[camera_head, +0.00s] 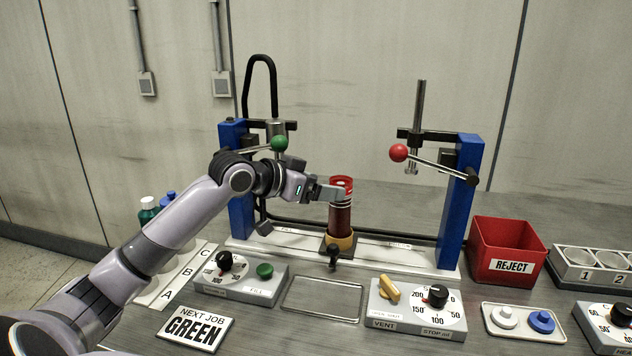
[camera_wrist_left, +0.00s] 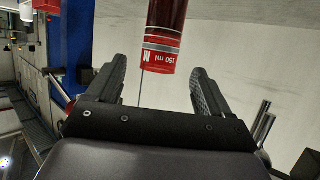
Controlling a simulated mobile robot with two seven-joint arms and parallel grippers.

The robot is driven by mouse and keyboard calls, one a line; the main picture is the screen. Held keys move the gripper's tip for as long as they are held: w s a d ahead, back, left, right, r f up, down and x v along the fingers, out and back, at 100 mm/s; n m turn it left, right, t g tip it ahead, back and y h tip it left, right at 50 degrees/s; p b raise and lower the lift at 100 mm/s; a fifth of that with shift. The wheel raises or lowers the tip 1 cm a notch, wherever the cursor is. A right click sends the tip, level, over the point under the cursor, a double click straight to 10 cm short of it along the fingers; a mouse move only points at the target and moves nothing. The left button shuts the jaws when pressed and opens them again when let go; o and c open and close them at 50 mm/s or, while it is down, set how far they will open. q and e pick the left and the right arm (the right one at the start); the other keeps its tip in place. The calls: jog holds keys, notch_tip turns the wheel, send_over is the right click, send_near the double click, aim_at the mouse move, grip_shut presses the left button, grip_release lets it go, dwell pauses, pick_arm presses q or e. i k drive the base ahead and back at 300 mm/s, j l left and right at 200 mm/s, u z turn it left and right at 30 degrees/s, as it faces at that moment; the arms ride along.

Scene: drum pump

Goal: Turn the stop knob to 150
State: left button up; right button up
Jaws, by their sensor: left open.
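My left gripper (camera_head: 338,192) is well above and left of the knob, at the top of a dark red cylinder (camera_head: 341,220) with a red cap. My right gripper is out of view.
A yellow vent lever (camera_head: 389,290) is beside the stop dial. A blue-posted frame with a red-ball lever (camera_head: 398,152) and a green-ball lever (camera_head: 279,143) surrounds the cylinder. A red REJECT bin (camera_head: 505,245) is at right. An empty tray (camera_head: 322,300) lies left of the stop box.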

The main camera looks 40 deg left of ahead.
aim_at(437, 295)
jog(key=k+j, duration=0.1)
jog(key=k, duration=1.15)
